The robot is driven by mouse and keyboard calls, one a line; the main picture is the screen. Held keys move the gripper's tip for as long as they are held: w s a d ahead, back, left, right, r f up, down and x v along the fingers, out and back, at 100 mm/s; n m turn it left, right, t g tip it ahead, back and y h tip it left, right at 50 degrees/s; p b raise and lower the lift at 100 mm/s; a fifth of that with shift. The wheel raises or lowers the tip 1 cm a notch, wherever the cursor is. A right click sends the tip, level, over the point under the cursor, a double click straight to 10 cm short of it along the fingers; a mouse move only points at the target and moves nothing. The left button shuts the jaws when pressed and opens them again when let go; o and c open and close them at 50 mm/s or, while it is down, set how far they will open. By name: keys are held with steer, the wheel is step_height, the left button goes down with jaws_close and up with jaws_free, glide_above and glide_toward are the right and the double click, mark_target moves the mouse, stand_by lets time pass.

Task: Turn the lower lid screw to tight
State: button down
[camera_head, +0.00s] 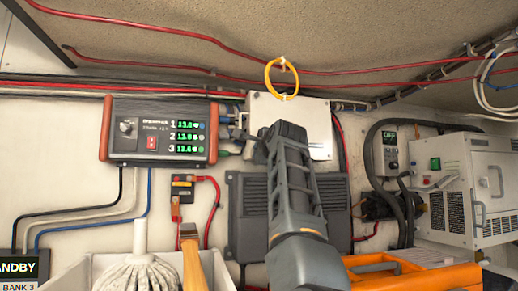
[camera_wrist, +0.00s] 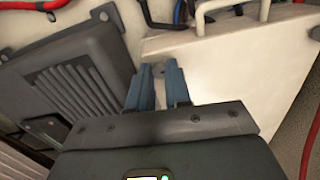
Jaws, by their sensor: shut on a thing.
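In the wrist view the box (camera_wrist: 235,62) fills the upper right. My gripper (camera_wrist: 159,72) has its two blue fingers against the box's lid near one corner. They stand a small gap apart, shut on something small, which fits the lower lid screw. The screw itself is hidden by the fingers, so its turn cannot be seen.
A dark finned unit (camera_head: 247,205) sits just below the box. A display panel (camera_head: 160,132) is to the left and a white cabinet (camera_head: 475,190) to the right. A mop (camera_head: 140,270) and an orange case (camera_head: 430,275) are in front.

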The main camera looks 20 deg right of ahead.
steer(key=shift+f+m, duration=0.15)
steer(key=shift+m, duration=0.85)
steer(key=shift+d, duration=0.1)
steer(key=c, duration=1.1)
jaws_free()
steer(key=shift+o, duration=0.2)
steer(key=shift+s, duration=0.1)
steer(key=s+b, duration=0.3)
steer(key=s, duration=0.4)
steer(key=shift+s, duration=0.25)
